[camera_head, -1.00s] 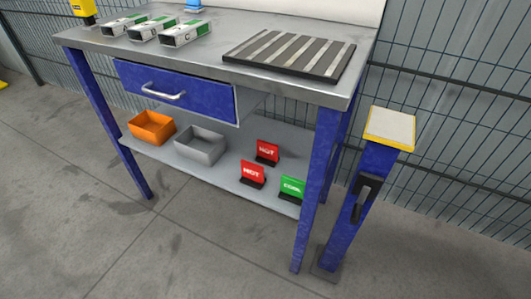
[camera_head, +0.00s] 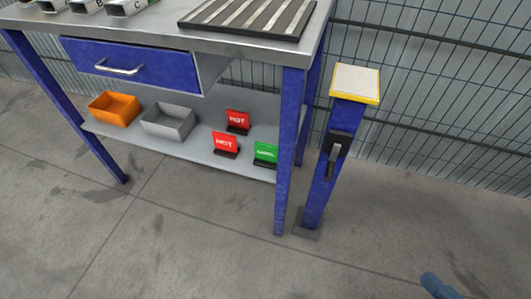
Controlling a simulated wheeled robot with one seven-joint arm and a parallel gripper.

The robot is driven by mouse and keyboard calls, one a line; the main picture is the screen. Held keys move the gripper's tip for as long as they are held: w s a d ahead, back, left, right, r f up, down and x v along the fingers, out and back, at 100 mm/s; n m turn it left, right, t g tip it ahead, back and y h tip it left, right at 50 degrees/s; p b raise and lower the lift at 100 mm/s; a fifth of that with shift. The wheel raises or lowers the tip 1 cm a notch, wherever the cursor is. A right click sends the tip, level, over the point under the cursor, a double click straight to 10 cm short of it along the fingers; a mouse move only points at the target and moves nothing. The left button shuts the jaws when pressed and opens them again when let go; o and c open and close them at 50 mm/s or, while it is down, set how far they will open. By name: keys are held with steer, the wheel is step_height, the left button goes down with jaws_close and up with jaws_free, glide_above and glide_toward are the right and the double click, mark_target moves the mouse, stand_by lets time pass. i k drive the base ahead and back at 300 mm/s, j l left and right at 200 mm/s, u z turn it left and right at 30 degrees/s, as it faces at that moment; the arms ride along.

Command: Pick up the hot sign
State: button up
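Two red signs with white HOT lettering stand on the lower shelf of the blue table. One hot sign (camera_head: 226,142) is nearer the shelf's front edge. The other hot sign (camera_head: 238,119) stands behind it, slightly to the right. Each is on a dark base. A green sign (camera_head: 266,151) stands to the right of the front one, close to the table's right front leg.
The lower shelf (camera_head: 195,148) also holds an orange bin (camera_head: 114,109) and a grey bin (camera_head: 168,121). Above is a blue drawer (camera_head: 131,65). A blue post (camera_head: 335,150) with a pale top stands right of the table. A blue-grey piece (camera_head: 438,287) shows at the bottom right. Floor in front is clear.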

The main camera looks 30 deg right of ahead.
mark_target(226, 145)
steer(key=i+j, duration=0.2)
steer(key=j, duration=0.2)
steer(key=i+j, duration=0.2)
steer(key=j, duration=0.25)
steer(key=i+j+u, duration=0.1)
steer(key=j, duration=0.3)
steer(key=i+j, duration=0.25)
steer(key=j, duration=0.2)
steer(key=i+j, duration=0.2)
steer(key=j, duration=0.2)
